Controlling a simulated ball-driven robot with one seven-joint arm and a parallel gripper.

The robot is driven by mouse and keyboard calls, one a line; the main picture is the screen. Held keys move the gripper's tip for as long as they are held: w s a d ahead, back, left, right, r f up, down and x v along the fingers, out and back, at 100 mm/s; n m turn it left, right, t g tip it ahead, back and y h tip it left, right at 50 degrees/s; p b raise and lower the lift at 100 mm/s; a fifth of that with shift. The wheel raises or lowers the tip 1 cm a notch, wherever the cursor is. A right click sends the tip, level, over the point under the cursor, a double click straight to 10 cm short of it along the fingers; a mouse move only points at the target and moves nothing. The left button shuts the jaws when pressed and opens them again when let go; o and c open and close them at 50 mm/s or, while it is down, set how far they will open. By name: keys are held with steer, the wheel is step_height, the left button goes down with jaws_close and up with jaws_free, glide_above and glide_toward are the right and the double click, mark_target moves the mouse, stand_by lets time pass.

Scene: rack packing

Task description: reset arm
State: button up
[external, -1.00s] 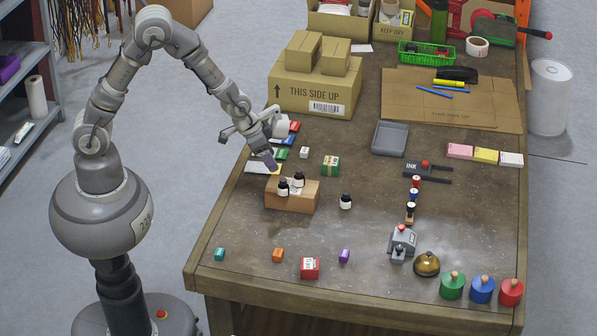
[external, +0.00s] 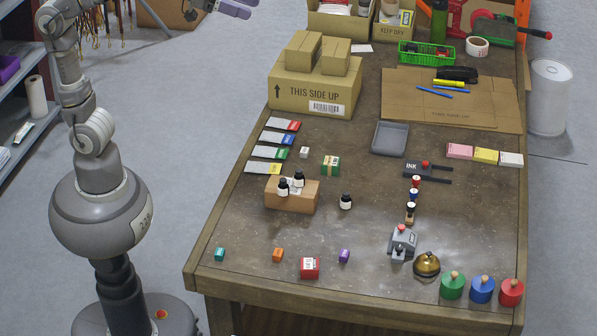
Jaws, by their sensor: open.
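My gripper (external: 240,8) shows at the top edge of the external view, left of the table's far end and above the floor. It is open, and no object shows in it. Only its lower part is in the picture; the upper part of my arm is cut off by the frame's top edge. It is apart from the table and everything on it. A small cardboard box (external: 305,200) on the table's left side has two dark bottles (external: 298,180) in it or on it; I cannot tell which. A third bottle (external: 346,202) stands to its right.
The table (external: 240,235) holds a large carton (external: 285,92) with two small boxes on top, colored cards (external: 272,139), a grey tray (external: 389,138), stamps (external: 411,212), a bell (external: 426,264) and several small blocks. A shelf (external: 45,95) stands at the left.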

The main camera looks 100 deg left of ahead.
steer(key=s+d+r+t, duration=0.1)
steer(key=s+r, duration=0.3)
steer(key=r, duration=0.1)
steer(key=shift+s+d+r, duration=0.15)
steer(key=shift+d+r, duration=0.15)
steer(key=shift+d, duration=0.05)
